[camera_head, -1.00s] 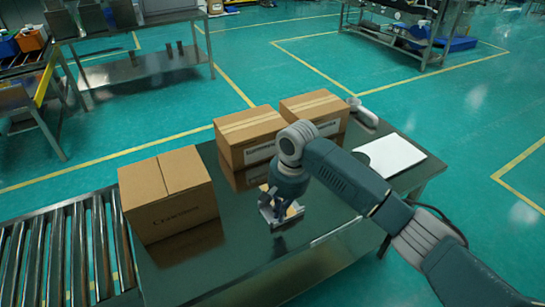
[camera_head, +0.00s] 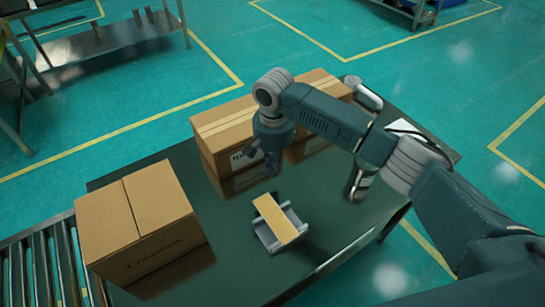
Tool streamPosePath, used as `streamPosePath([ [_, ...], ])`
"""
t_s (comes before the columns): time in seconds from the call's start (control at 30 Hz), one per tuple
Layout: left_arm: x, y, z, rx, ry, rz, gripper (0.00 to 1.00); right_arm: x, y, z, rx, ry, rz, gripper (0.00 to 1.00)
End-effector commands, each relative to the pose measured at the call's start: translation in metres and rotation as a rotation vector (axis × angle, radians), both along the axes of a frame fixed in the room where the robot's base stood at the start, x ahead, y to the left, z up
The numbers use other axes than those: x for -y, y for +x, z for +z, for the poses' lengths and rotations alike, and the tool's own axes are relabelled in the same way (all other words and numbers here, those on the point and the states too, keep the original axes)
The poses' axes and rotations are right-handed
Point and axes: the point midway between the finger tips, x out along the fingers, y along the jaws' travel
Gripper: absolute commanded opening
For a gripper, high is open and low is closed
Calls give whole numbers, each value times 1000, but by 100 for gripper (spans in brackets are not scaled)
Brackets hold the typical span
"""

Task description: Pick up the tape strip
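The tape strip (camera_head: 275,217) looks like a flat tan strip. It lies across a small grey holder (camera_head: 296,216) on the dark table, near the middle of the view. My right gripper (camera_head: 266,162) is behind the strip, in front of a taped carton, apart from the strip. Its dark fingers are small and seen against a dark background, so I cannot tell whether they are open or shut. My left gripper is not in view.
A closed brown carton (camera_head: 135,222) stands at the left of the glossy dark table (camera_head: 235,260), beside a roller conveyor (camera_head: 42,262). Taped cartons (camera_head: 218,130) stand at the back, partly behind my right arm. A white sheet (camera_head: 405,128) lies at the right, partly covered by my arm.

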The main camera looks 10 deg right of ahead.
Motion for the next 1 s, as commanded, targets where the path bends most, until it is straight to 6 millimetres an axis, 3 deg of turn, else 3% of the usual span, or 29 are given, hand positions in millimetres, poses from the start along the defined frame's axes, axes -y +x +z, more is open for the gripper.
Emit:
streamPosePath([
  [0.17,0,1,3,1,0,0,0,0,-1,-38,-3,-1,-1,0],
  [0.5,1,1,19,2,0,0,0,-15,-35,-37,2,0,2,0],
  [0.87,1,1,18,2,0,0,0,-16,-37,-38,1,1,1,0],
  [1.0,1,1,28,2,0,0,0,-18,-41,-35,-1,2,2,0],
])
